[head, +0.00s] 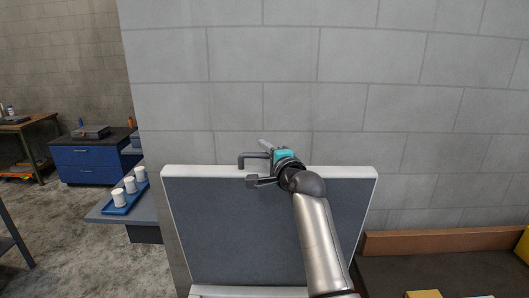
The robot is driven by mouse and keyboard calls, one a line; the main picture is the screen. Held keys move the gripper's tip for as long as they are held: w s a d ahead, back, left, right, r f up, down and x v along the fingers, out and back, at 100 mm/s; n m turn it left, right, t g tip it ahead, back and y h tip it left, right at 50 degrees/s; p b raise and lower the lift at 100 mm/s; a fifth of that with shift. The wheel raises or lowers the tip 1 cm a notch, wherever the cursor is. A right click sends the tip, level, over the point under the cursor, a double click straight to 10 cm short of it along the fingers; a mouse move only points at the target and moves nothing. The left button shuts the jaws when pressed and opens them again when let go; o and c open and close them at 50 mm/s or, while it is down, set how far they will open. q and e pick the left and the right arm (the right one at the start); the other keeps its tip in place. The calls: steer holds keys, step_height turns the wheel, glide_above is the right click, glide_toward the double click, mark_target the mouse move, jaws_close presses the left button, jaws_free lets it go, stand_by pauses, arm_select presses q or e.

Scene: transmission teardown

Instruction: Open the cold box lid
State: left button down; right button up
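The cold box lid (230,235) stands upright in front of the block wall, with its grey inner panel facing me and a white rim around it. A white strip of the cold box (245,292) shows at the bottom edge of the head view; the rest of the box is out of frame. My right gripper (247,172) is at the middle of the lid's top edge, with its fingers spread apart and pointing left. I cannot tell whether it touches the lid. The gripper and my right arm hide part of the panel. My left gripper is not in view.
A blue tray with white cups (118,199) sits on a grey table at the left. Further back are a blue cabinet (88,160) and a wooden bench (38,125). A dark surface with a brown edge (440,240) and yellow items lies at the right.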

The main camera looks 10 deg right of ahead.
jaws_close()
stand_by(1.3)
